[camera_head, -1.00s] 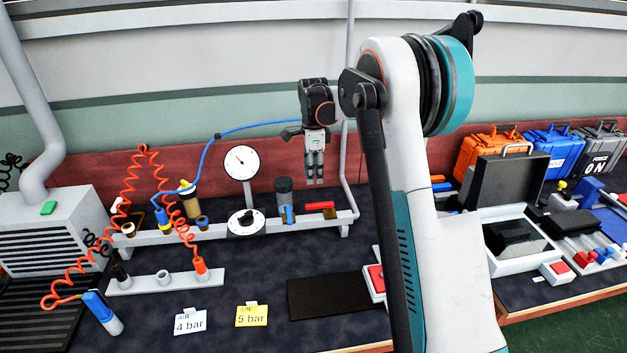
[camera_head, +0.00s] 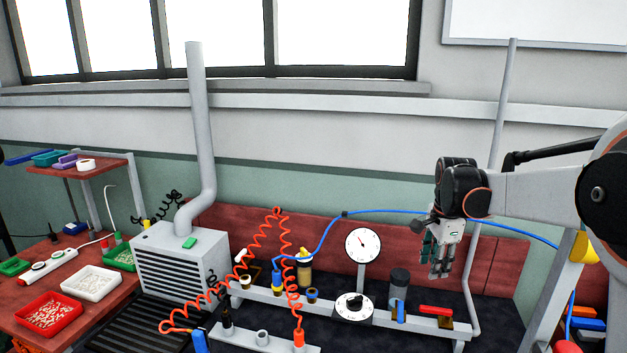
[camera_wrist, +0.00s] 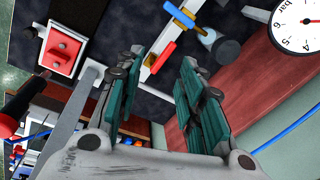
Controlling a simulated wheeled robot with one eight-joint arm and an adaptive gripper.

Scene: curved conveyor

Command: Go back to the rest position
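My gripper (camera_head: 439,263) hangs at the right of the head view, fingers pointing down, in front of the dark red back panel. It is above and behind the red-handled valve on the grey rail. In the wrist view my gripper (camera_wrist: 160,65) shows two green-padded fingers spread apart with nothing between them. It is open and empty. The red valve handle (camera_head: 436,310) lies on the rail below it; it also shows in the wrist view (camera_wrist: 162,57) beyond the fingertips. My arm reaches in from the right edge of the head view.
A pressure gauge (camera_head: 362,244) stands left of my gripper, with a blue hose (camera_head: 400,212) passing close by. A grey upright pipe (camera_head: 488,190) is just right of it. A grey vented unit (camera_head: 181,262) and coiled orange hoses (camera_head: 262,245) are further left. Free air lies above the bench.

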